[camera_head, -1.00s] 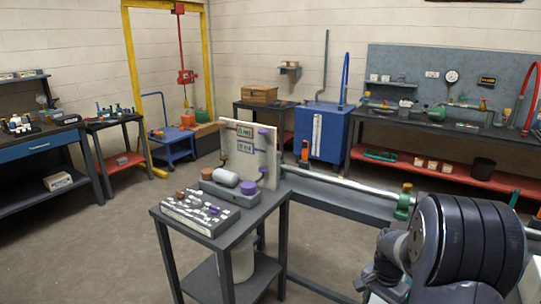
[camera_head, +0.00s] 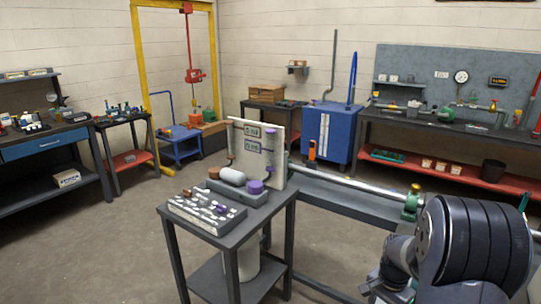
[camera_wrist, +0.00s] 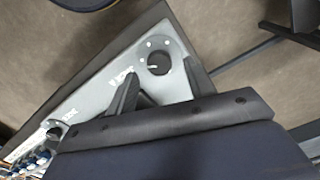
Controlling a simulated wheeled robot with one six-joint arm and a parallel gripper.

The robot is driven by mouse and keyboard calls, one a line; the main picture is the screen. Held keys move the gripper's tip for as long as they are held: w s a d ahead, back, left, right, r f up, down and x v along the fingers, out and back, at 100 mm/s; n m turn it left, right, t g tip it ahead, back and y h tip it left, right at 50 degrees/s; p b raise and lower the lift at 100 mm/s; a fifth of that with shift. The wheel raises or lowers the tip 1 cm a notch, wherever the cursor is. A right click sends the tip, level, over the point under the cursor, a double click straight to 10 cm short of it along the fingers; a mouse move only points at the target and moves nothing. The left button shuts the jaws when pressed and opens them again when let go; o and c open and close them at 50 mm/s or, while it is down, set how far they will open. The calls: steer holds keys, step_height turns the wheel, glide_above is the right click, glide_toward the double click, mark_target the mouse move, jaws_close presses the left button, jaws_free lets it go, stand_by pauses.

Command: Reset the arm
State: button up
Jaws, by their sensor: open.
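My gripper (camera_wrist: 160,90) shows in the wrist view with its two dark fingers apart and nothing between them. Beyond the fingers is a light grey panel (camera_wrist: 95,95) with a black round knob (camera_wrist: 158,62); I cannot tell whether the fingers touch it. In the head view my dark ribbed arm is folded at the lower right, and the fingers cannot be made out there.
A tray of small parts (camera_head: 207,212) lies on the small table's front. A long metal shaft (camera_head: 350,184) runs behind it towards my arm. A blue cabinet (camera_head: 328,135) and workbenches line the walls. The floor (camera_head: 110,245) at left is open.

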step_height(320, 180, up, 9)
step_height(320, 180, down, 11)
steer(key=shift+f, duration=0.15)
steer(key=shift+n+p, duration=0.55)
steer(key=shift+n, duration=0.35)
steer(key=n+p, duration=0.2)
steer(key=n, duration=0.2)
steer(key=shift+n, duration=0.3)
steer(key=n+p, duration=0.2)
steer(key=n, duration=0.1)
steer(key=n+p, duration=0.1)
steer(key=n, duration=0.1)
steer(key=shift+r+p, duration=0.25)
steer(key=shift+p, duration=0.05)
steer(key=shift+r+n, duration=0.15)
steer(key=shift+n, duration=0.25)
step_height(320, 180, up, 9)
steer(key=b, duration=0.1)
steer(key=shift+r+b, duration=0.15)
steer(key=shift+b, duration=0.2)
